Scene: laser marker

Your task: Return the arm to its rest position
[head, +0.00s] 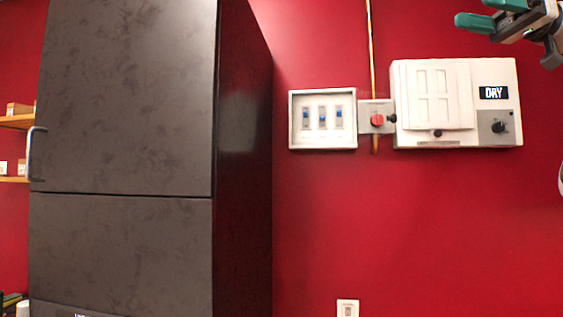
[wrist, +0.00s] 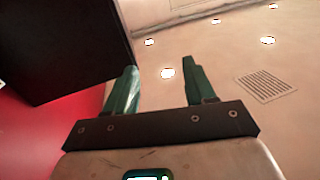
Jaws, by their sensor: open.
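My gripper (head: 490,13) shows at the top right corner of the head view, with its green fingers pointing left, in front of the red wall and above the white panel. In the wrist view my gripper (wrist: 163,88) has its two green fingers spread apart, with nothing between them. It points up toward the ceiling, where several lights and a vent show. The rest of my arm is mostly outside the head view.
A tall dark cabinet (head: 120,100) stands at the left. A shelf (head: 16,122) is at the far left.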

